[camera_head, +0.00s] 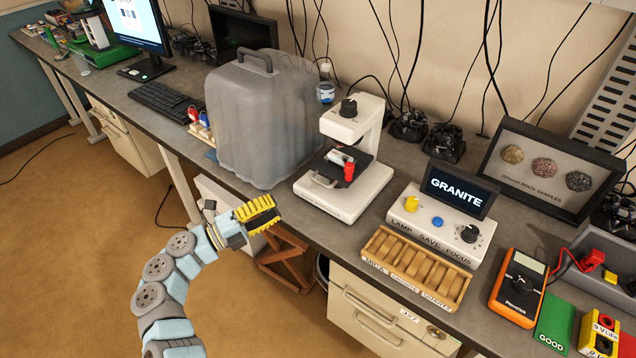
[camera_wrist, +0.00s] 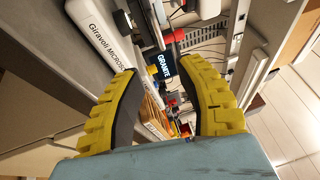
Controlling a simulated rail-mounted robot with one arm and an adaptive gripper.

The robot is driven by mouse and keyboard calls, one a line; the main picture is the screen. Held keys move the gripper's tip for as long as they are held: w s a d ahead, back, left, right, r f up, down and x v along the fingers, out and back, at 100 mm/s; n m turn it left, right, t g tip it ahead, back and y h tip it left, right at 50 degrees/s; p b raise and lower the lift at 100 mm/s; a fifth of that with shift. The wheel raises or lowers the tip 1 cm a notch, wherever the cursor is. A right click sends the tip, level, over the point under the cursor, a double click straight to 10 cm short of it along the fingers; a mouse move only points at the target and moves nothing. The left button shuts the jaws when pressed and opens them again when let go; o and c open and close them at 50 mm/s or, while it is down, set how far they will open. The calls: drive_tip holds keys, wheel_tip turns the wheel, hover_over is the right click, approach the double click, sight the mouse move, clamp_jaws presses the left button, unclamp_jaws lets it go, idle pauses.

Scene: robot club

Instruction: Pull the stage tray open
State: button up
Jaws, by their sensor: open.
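The white microscope (camera_head: 344,185) stands on the grey bench, with a black knob on top. Its dark stage tray (camera_head: 349,167) lies low in the body, with a grey handle (camera_head: 322,181) at its front left and a red piece (camera_head: 349,171) on it. I cannot tell exactly how far the tray is in. My yellow-fingered gripper (camera_head: 262,212) is open and empty, off the bench's front edge, left of and apart from the handle. In the wrist view, my gripper (camera_wrist: 160,69) has its fingers spread, with the labelled microscope base (camera_wrist: 100,38) at upper left.
A grey hard cover (camera_head: 262,120) stands left of the microscope. To its right are a control box with a GRANITE screen (camera_head: 458,187), a wooden sample rack (camera_head: 417,264) and an orange multimeter (camera_head: 518,288). Drawers (camera_head: 385,315) are below the bench. Floor at the front left is clear.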

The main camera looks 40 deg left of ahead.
sight(320, 183)
drive_tip(key=x, duration=1.3)
drive_tip(key=shift+w+d, duration=0.1)
drive_tip(key=shift+w, duration=0.25)
drive_tip(key=shift+c, duration=0.2)
clamp_jaws()
